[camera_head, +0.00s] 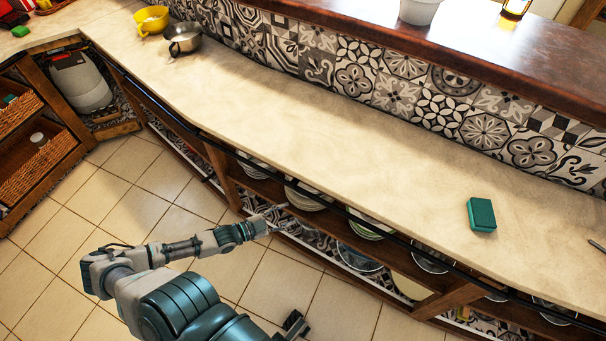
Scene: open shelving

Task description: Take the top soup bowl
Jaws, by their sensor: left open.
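Stacked dishes show on the open shelf under the counter, partly hidden by the counter edge. A pale stack (303,198) is nearest my left gripper, and a greenish-rimmed stack (368,230) is to its right. I cannot tell for sure which stack is the soup bowls. My left gripper (283,218) is open and empty, at the shelf front just below and left of the pale stack. It appears apart from the dishes.
The long counter (300,130) overhangs the shelf, with a dark rail (190,125) along its front edge. A wooden upright (220,172) stands left of my gripper. A green sponge (481,214) lies on the counter. The tiled floor (110,200) is clear at left.

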